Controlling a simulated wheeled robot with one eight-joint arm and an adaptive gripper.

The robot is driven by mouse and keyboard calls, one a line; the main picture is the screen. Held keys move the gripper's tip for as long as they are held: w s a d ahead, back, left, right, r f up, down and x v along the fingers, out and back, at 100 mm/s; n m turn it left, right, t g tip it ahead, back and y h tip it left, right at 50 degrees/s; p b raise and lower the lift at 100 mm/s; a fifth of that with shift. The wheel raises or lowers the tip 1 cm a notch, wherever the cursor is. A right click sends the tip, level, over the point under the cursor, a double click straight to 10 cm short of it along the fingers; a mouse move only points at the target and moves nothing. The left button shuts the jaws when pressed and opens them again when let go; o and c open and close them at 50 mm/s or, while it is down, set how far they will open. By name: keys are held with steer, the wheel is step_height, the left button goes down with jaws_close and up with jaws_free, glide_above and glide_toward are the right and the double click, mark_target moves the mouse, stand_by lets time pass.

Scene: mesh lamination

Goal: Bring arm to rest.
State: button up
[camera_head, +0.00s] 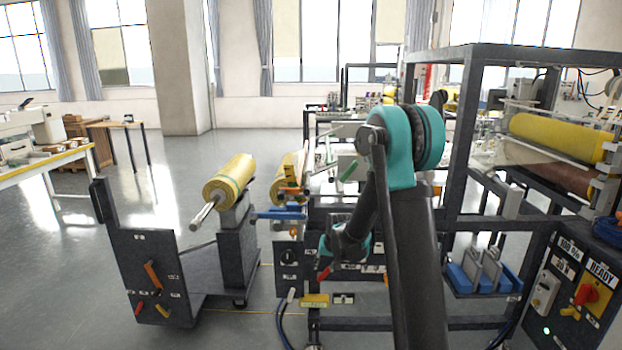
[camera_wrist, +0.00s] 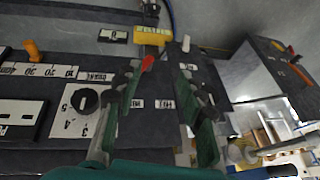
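My arm (camera_head: 400,200) is bent, with a teal elbow at the top and its dark links reaching down in front of the machine frame. My gripper (camera_head: 326,258) is low, close to the front control panel. In the wrist view my gripper (camera_wrist: 157,78) has its two fingers spread apart, with nothing held between them. A red lever tip (camera_wrist: 148,62) shows between the fingertips; whether a finger touches it I cannot tell. The red lever also shows in the head view (camera_head: 323,274).
A panel with a black dial (camera_wrist: 85,100) faces the gripper. A yellow tag (camera_head: 314,301) hangs below. A cart (camera_head: 150,275) with a yellow roll (camera_head: 229,178) stands left. Blue trays (camera_head: 480,278) and a READY box (camera_head: 580,295) are right.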

steer(key=s+d+r, duration=0.2)
steer(key=s+d, duration=0.2)
steer(key=s, duration=0.7)
steer(key=s+d+r+h, duration=0.1)
steer(key=s+d, duration=0.4)
steer(key=s, duration=0.6)
steer(key=s+d+r, duration=0.2)
steer(key=s+d, duration=0.3)
steer(key=s, duration=0.6)
steer(key=shift+s+r+n+h, duration=0.25)
steer(key=shift+r+n+h, duration=0.05)
steer(key=shift+r+h, duration=0.1)
steer(key=shift+d, duration=0.1)
